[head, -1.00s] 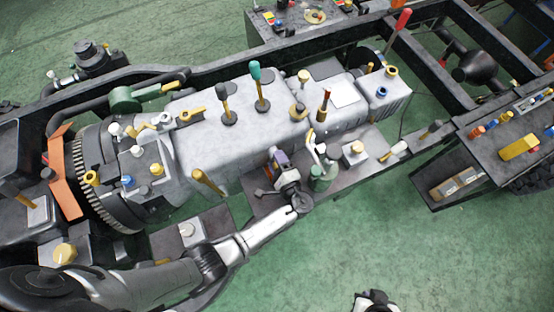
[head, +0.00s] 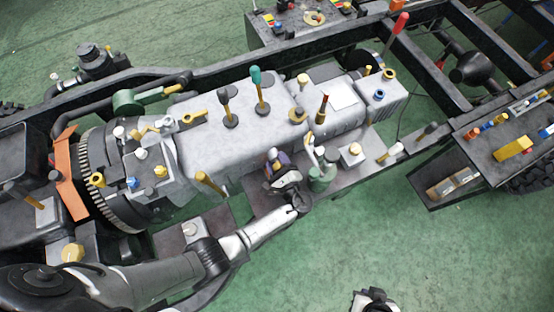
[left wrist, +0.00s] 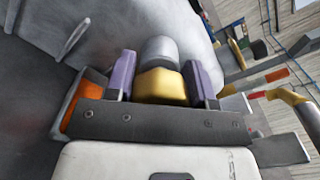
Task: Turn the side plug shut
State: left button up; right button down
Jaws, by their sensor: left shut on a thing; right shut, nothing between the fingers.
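The side plug shows in the left wrist view as a yellow grip (left wrist: 160,86) with a grey round part (left wrist: 158,50) behind it, against the grey housing. My left gripper (left wrist: 160,76) has its two purple fingers on either side of the yellow grip and is shut on it. In the head view my left gripper (head: 279,162) is at the near side of the long grey housing (head: 210,140), mostly hiding the plug. I cannot tell how far the plug is turned. My right gripper (head: 373,301) is shut and empty at the bottom edge, away from the chassis.
A green-grey cylinder (head: 318,180) with a pale curved pipe stands close to the right of my left gripper. A yellow-handled lever (head: 210,182) is to its left. Several knobs and levers stand on the housing.

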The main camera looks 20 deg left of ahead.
pick_arm(q)
jog(key=m+p, duration=0.1)
jog(key=m, duration=0.1)
jog(key=m+p, duration=0.1)
jog(key=m, duration=0.2)
jog(key=shift+r+m, duration=0.2)
jog(key=shift+m, duration=0.1)
jog(key=m+p, duration=0.2)
jog(key=m, duration=0.3)
jog(key=shift+w+d+f, duration=0.1)
jog(key=shift+m, duration=0.4)
jog(key=o, duration=0.9)
